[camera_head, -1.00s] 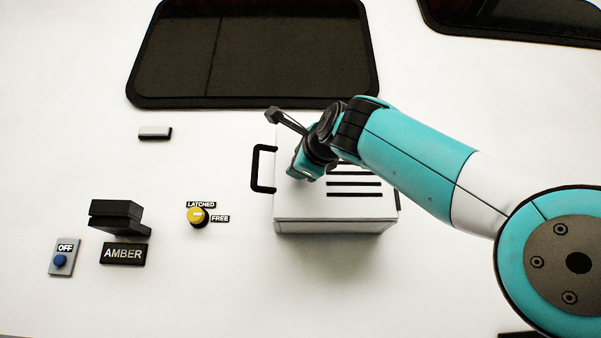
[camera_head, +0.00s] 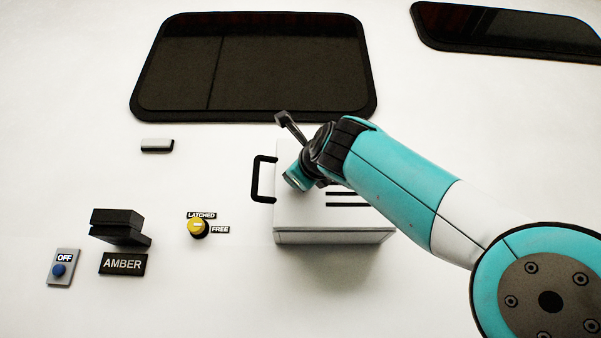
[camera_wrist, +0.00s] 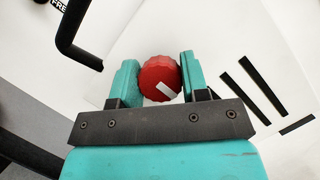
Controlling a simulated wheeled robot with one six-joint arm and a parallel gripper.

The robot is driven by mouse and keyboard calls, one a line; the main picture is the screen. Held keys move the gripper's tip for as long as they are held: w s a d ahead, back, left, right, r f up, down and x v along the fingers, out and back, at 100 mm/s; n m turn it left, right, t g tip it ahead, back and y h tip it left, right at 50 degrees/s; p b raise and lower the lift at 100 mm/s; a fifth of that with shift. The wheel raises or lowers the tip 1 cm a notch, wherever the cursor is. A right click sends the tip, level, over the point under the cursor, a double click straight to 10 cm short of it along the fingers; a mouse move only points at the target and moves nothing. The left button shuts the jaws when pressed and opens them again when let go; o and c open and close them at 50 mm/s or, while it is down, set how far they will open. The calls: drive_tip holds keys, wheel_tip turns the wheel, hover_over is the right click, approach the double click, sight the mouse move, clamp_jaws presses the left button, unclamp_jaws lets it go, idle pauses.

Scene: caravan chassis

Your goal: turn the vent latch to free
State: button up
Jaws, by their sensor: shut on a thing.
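A yellow knob (camera_head: 198,227) on the white wall in the head view has a LATCHED label (camera_head: 202,215) above it and a FREE label (camera_head: 220,229) at its right. Its pale mark is too small to read surely. My gripper (camera_wrist: 160,78) is apart from it, to its right, at the white slatted box (camera_head: 330,237). In the wrist view its teal fingers are shut on a round red knob (camera_wrist: 158,72) with a white mark slanting to the lower right. The red knob is hidden behind my gripper in the head view. Part of the FREE label (camera_wrist: 59,5) shows in the wrist view's corner.
The box carries a black handle (camera_head: 257,178) at its left and black slats (camera_head: 347,205). Further left are a black bracket (camera_head: 118,225), an AMBER sign (camera_head: 122,264) and an OFF switch (camera_head: 62,267). A dark window (camera_head: 255,65) is above. The wall around the yellow knob is clear.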

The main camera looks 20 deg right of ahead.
drive_tip(key=o, duration=0.9)
drive_tip(key=shift+b+v, duration=3.35)
drive_tip(key=shift+v, duration=5.35)
